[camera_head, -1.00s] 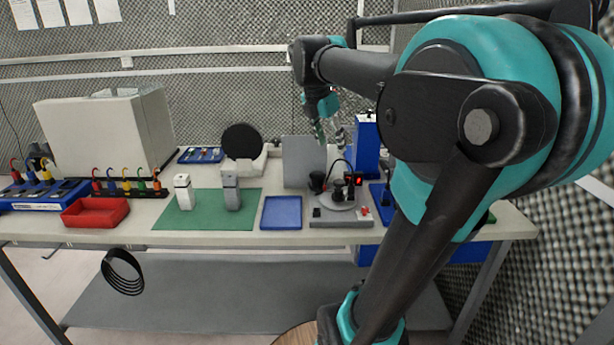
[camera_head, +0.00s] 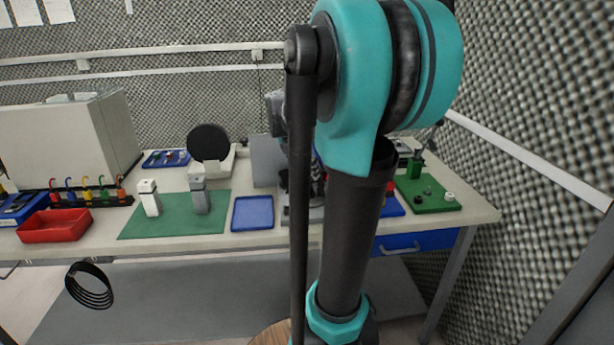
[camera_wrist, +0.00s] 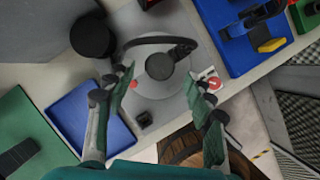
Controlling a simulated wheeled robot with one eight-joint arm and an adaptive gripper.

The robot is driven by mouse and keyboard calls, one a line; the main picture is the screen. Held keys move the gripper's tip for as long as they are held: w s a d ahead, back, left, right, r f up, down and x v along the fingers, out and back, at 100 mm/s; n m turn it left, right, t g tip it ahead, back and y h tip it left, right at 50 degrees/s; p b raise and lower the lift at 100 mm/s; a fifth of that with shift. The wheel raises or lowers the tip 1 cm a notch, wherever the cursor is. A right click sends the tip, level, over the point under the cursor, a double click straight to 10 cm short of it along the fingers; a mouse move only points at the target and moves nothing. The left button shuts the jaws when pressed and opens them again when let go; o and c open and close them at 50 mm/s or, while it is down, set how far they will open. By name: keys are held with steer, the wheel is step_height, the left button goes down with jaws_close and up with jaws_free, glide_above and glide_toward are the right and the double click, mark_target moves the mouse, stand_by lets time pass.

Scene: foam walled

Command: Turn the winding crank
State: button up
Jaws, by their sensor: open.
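My gripper (camera_wrist: 158,88) is open and empty in the wrist view, its two green-padded fingers spread to either side of a grey device. The device has a grey base (camera_wrist: 190,112) with a round grey plate (camera_wrist: 150,88). A black round knob-like part (camera_wrist: 160,66) stands on the plate and lies between the fingers in this view. A curved black piece arches beside it. Which part is the winding crank I cannot tell for sure. The fingers seem apart from the device. In the head view my arm hides the gripper and most of the device.
A red button (camera_wrist: 213,83) and a black switch (camera_wrist: 144,120) are on the base. A black cylinder (camera_wrist: 92,36) stands beside it. A blue tray (camera_head: 253,213) lies left, a green board (camera_head: 428,194) with small parts right. A grey panel (camera_head: 264,160) stands behind.

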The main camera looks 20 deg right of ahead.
mark_target(309, 188)
steer(key=shift+x, duration=1.4)
steer(key=c, duration=1.1)
steer(key=shift+c, duration=0.2)
steer(key=shift+m+g, duration=0.3)
steer(key=shift+m, duration=0.4)
